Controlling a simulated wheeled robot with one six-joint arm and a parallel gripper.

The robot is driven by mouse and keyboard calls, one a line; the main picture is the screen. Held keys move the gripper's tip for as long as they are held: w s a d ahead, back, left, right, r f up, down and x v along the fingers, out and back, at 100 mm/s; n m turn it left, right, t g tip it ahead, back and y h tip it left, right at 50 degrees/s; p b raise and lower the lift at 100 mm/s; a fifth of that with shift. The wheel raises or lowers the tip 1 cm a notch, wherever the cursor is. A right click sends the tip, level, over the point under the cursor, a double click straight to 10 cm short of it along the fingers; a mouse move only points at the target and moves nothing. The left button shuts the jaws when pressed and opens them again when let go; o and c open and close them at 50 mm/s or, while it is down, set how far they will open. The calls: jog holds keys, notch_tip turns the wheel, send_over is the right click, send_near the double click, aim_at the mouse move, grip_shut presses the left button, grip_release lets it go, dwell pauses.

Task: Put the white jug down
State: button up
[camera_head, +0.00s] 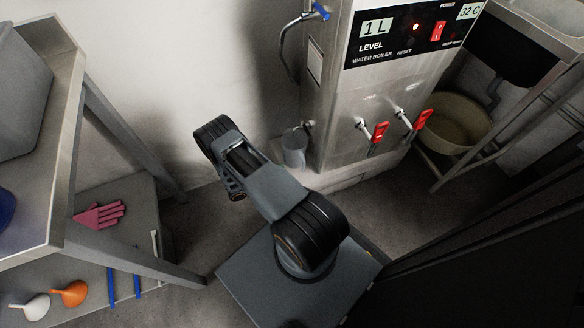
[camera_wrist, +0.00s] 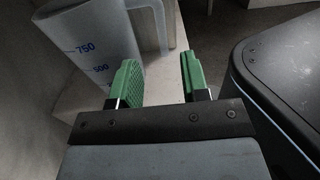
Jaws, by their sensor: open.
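The white jug (camera_wrist: 88,45) is at the upper left of the wrist view, with blue 750 and 500 marks on its side and its handle (camera_wrist: 158,22) on the right. It looks upright on a pale ledge (camera_wrist: 175,85). In the head view the jug (camera_head: 294,148) is small and greyish, beside the water boiler's left side. My gripper (camera_wrist: 158,78) is open, with its green fingers apart and nothing between them. The jug is beyond the left finger, which overlaps its lower edge; I cannot tell if they touch. In the head view my arm hides the gripper.
The steel water boiler (camera_head: 335,110) stands against the wall, with two red-handled taps (camera_head: 379,132) in front. A steel table (camera_head: 60,190) is on the left, with a pink glove (camera_head: 100,214) and funnels on its lower shelf. A round basin (camera_head: 455,125) is at right.

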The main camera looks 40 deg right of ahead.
jog(key=w+a+r+m+y, duration=0.2)
jog(key=a+r+m+y, duration=0.2)
jog(key=r, duration=0.6)
jog(key=w+a+r+m+y, duration=0.2)
jog(key=a+r+m+y, duration=0.25)
jog(key=r, duration=0.55)
jog(key=s+a+r+m+t+y, duration=0.2)
jog(key=s+a+r+t+y, duration=0.2)
jog(key=r, duration=0.4)
jog(key=s+a+r+m+t+y, duration=0.3)
jog(key=s+a+r+t+y, duration=0.1)
jog(key=r, duration=0.4)
jog(key=shift+a+r+t, duration=0.3)
jog(key=shift+a+t, duration=0.3)
jog(key=shift+t, duration=0.2)
jog(key=shift+r, duration=0.1)
